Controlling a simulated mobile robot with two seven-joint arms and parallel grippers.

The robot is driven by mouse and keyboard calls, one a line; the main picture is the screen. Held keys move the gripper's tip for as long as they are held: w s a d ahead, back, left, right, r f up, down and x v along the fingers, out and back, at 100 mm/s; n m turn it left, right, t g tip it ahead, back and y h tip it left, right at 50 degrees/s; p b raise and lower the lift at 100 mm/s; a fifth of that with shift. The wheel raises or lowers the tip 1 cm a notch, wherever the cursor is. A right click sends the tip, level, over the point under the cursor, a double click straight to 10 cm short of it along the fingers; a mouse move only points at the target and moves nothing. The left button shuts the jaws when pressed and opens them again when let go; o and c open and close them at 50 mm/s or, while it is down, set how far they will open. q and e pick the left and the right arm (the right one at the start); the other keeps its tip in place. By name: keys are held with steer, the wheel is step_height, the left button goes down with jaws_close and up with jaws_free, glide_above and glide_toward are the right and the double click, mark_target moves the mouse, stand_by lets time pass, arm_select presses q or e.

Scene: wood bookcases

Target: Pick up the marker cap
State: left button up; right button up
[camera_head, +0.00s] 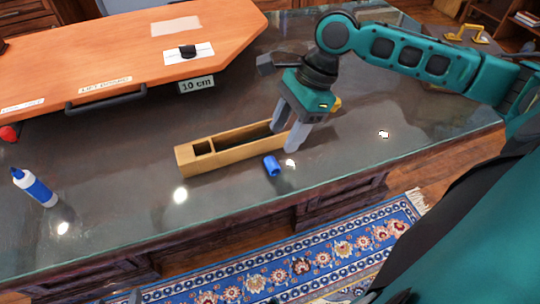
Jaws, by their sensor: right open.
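A small blue marker cap (272,166) lies on the dark glossy tabletop, just in front of a long wooden box. My right gripper (284,139) comes in from the right with its two grey fingers pointing down. It is open, and its fingertips are above and slightly right of the cap, apart from it. The gripper partly hides the right end of the wooden box (196,163). My left gripper is not in view.
A white and blue marker-like bottle (36,187) lies at the left. The table's front edge is close to the cap, with a patterned rug (300,264) below.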

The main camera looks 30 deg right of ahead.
mark_target(272, 162)
steer(key=x, duration=0.2)
steer(key=shift+f, duration=0.3)
steer(key=b+x, duration=0.2)
steer(key=x, duration=0.2)
steer(key=shift+f, duration=0.2)
steer(key=shift+a+f, duration=0.1)
steer(key=shift+f, duration=0.2)
steer(key=c, duration=0.9)
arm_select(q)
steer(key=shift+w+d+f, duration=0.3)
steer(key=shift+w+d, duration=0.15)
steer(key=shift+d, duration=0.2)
arm_select(e)
steer(key=shift+o, duration=0.2)
steer(key=shift+r, duration=0.1)
